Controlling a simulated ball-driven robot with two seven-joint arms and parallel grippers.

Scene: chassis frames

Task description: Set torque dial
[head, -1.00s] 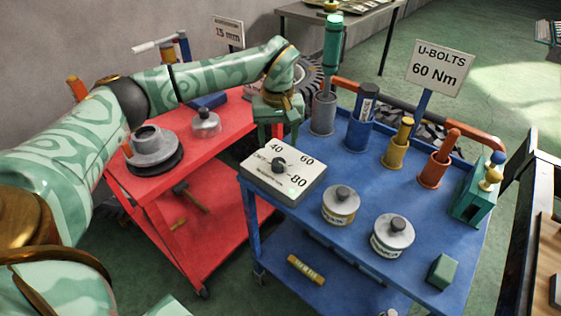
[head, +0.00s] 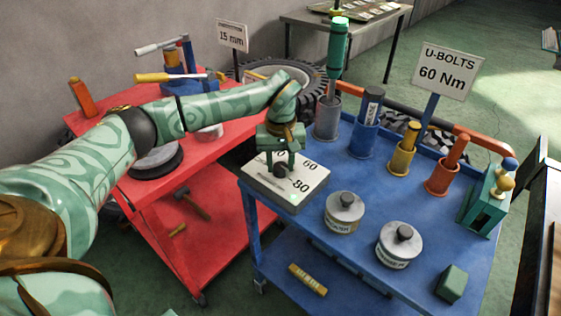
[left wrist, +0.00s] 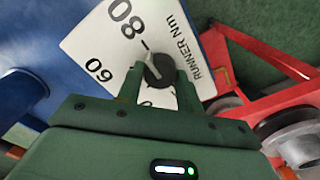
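The torque dial is a white box (head: 310,181) with a dark round knob (head: 281,171), on the near-left corner of the blue cart (head: 390,190). In the head view 60 and 80 are readable on it. In the left wrist view the knob (left wrist: 158,70) has a pale pointer mark, and 60, 80 and "RUNNER Nm" show. My left gripper (head: 280,163) is directly over the dial, fingers pointing down, one on each side of the knob. The fingers look apart, with little gap to the knob; contact is unclear. The gripper hides part of the scale. My right gripper is not in view.
A sign (head: 446,71) reads "U-BOLTS 60 Nm". Two lidded tins (head: 343,212) (head: 398,244), a green block (head: 451,283) and several tools in coloured holders stand on the blue cart. A red cart (head: 200,240) is at the left, beneath my left arm.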

